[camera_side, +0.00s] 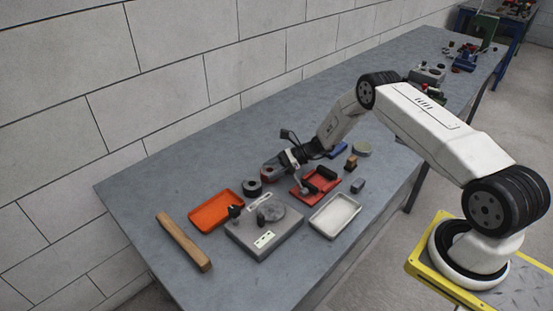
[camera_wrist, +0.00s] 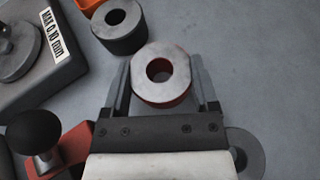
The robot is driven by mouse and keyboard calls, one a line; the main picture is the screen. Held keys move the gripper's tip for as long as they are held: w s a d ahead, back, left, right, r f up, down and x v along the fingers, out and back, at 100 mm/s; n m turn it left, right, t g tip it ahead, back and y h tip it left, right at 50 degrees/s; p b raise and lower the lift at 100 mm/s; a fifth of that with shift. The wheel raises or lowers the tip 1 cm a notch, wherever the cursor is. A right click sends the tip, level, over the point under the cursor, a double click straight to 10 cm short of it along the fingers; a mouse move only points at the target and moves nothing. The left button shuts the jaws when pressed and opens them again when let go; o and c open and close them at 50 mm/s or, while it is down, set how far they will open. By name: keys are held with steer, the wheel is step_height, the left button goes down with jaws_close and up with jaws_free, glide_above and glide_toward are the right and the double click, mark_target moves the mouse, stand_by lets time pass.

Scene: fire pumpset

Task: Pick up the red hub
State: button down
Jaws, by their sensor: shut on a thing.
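The red hub (camera_wrist: 163,99) is a short ring with a pale grey top face and a round centre hole. In the wrist view it sits between the two fingers of my gripper (camera_wrist: 160,72), which is shut on its sides. In the side view the hub (camera_side: 267,174) shows as a small red patch at the end of my gripper (camera_side: 275,167), partly hidden by the fingers. It is low over the bench; I cannot tell whether it touches the surface.
A dark ring (camera_side: 252,188) stands close by, also in the wrist view (camera_wrist: 119,40). Around are a grey block (camera_side: 265,238) with a disc, an orange tray (camera_side: 216,212), a white tray (camera_side: 335,215), a red fixture (camera_side: 309,189) and a wooden bar (camera_side: 184,242). Bench toward the wall is clear.

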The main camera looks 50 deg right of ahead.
steer(key=shift+r, duration=0.3)
steer(key=shift+w+r, duration=0.1)
steer(key=shift+r, duration=1.25)
steer(key=shift+s+r, duration=0.3)
steer(key=s+a+r, duration=0.1)
steer(key=s+r, duration=0.8)
steer(key=s, duration=0.4)
steer(key=shift+s+a, duration=0.25)
steer(key=shift+a, duration=0.05)
steer(key=shift+r, duration=0.1)
